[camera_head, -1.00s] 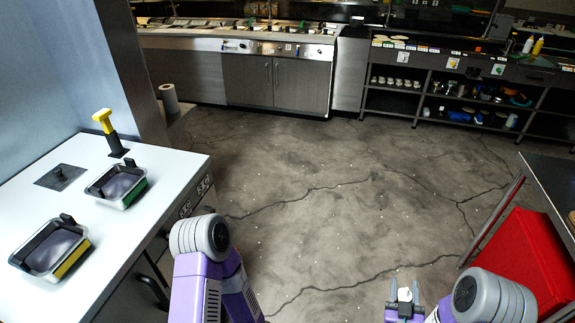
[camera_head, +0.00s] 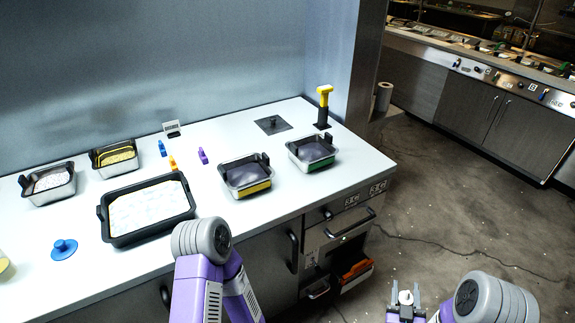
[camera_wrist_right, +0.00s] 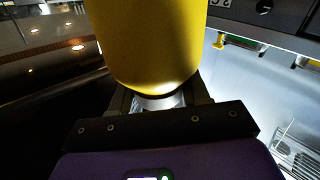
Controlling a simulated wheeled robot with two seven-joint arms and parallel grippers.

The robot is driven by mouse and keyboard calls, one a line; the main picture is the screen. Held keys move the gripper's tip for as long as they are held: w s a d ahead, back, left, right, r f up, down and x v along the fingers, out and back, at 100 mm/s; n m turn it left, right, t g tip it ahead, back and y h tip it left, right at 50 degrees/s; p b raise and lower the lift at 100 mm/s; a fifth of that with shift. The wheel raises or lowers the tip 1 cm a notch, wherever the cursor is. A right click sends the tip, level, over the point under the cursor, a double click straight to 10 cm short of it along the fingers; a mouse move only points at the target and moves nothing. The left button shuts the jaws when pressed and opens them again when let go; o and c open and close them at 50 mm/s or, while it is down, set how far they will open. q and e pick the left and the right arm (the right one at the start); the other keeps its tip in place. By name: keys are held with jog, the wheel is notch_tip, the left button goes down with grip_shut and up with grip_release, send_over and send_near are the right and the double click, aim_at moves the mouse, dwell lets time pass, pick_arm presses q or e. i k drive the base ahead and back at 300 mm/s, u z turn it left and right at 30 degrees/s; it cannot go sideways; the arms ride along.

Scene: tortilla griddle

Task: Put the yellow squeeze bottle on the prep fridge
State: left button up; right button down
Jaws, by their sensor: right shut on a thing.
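My right gripper (camera_head: 405,297) is low at the right of the head view, over the floor and apart from the counter. It is shut on the yellow squeeze bottle (camera_wrist_right: 150,40). In the right wrist view the bottle's yellow body fills the top middle, with its white end between the fingers. In the head view only a small white part shows between the fingertips. The white-topped counter (camera_head: 345,172), which looks like the prep fridge, stands along the wall at left and centre. My left arm shows at bottom centre-left; its gripper is out of view.
The counter holds a large black-rimmed tray (camera_head: 108,238), several smaller pans, a blue lid (camera_head: 64,249), small coloured clips and a yellow-topped tool (camera_head: 324,105). Bare top shows near the front right edge. Below, an open drawer (camera_head: 356,271) juts out. Floor at right is clear.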

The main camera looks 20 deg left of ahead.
aim_at(199, 181)
jog(key=u, duration=1.8)
